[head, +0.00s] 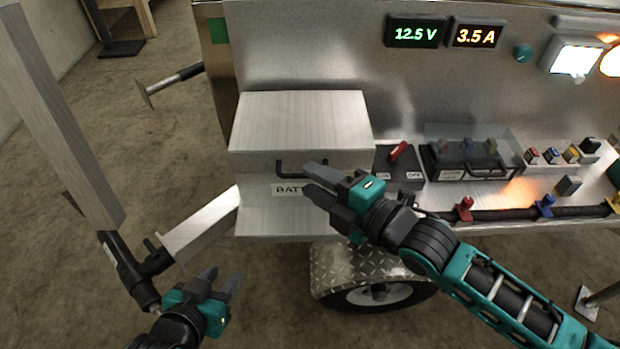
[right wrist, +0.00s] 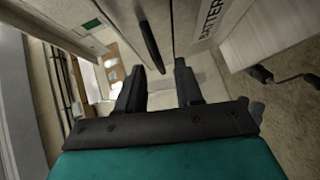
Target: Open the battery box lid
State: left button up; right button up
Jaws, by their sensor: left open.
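The battery box is a brushed-metal box with a flat lid (head: 300,118) that looks shut. A dark bar handle (head: 288,167) is on its front, above a partly covered "BATT" label (head: 287,190). My right gripper (head: 310,181) is open in front of the box, its fingers at the handle's right part, hiding some of it. In the right wrist view the handle (right wrist: 149,38) lines up with the gap between the open fingers (right wrist: 160,66); I cannot tell whether they touch. My left gripper (head: 222,278) is open and empty, low and left of the box.
A red-handled switch (head: 398,151) and a clear-covered box (head: 468,155) stand on the shelf right of the battery box. A trailer wheel and fender (head: 345,268) are below. A metal post (head: 60,110) and drawbar (head: 203,222) are at left. The floor between is clear.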

jog(key=shift+x, duration=1)
grip_shut()
